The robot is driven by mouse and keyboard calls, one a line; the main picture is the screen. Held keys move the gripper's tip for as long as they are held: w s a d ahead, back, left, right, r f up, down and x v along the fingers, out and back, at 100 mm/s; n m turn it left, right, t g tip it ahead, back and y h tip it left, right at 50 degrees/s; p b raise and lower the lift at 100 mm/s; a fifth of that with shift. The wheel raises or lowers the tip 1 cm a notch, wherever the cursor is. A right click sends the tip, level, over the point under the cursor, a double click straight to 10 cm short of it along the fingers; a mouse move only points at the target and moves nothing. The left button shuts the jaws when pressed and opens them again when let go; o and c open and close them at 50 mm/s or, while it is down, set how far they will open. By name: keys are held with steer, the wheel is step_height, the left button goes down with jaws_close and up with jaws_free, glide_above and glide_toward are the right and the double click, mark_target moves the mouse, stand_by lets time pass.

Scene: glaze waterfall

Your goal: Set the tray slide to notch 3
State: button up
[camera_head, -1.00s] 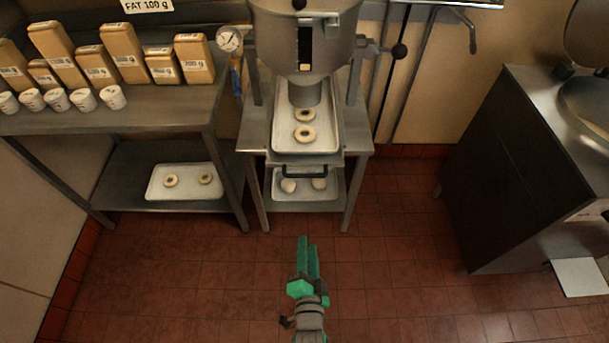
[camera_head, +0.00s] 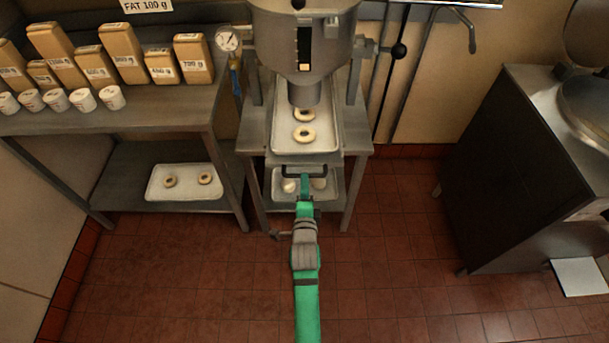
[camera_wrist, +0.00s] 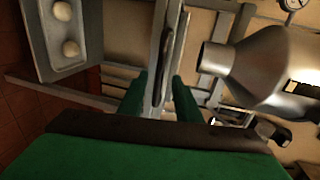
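The tray slide (camera_head: 329,141) carries two pale rings under the hopper's spout. Its dark bar handle (camera_head: 288,169) sticks out at the front; it shows edge-on in the wrist view (camera_wrist: 168,50). My gripper (camera_head: 304,184) is in front of the handle. In the wrist view its two green fingers (camera_wrist: 159,88) stand apart, one on each side of the handle, with gaps showing. I cannot see contact. No notch marks can be made out in either view.
The steel hopper (camera_head: 303,35) hangs above the slide. A lower tray (camera_head: 331,186) with pale lumps sits beneath it, partly hidden by my arm. A shelf (camera_head: 150,118) with boxes and cups stands left; a dark cabinet (camera_head: 510,170) stands right. Floor between is clear.

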steer(key=shift+x, duration=2.65)
jaws_close()
